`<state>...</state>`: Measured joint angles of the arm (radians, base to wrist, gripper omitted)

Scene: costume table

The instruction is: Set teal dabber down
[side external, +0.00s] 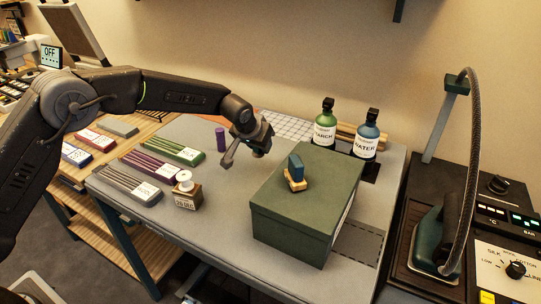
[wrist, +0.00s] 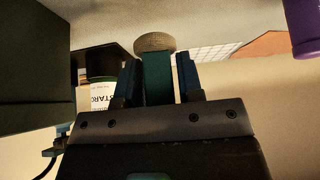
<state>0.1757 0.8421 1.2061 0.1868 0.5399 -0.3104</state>
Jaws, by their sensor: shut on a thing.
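The teal dabber (wrist: 158,80) shows in the wrist view as a teal body with a round tan pad (wrist: 155,42) at its far end. My gripper (wrist: 158,88) is shut on the body, one dark finger on each side. In the side view my gripper (side external: 246,150) hangs over the grey table (side external: 228,225), between a purple cylinder (side external: 220,139) and the green box (side external: 308,207). The dabber is hard to make out there. I cannot tell whether its pad touches the table.
A blue block with a wooden base (side external: 296,170) sits on the green box. Green (side external: 325,128) and blue (side external: 367,136) bottles stand behind it. Folded cloths (side external: 175,150) and a white-topped wooden block (side external: 187,196) are at left. Table front of my gripper is clear. An iron (side external: 437,240) stands right.

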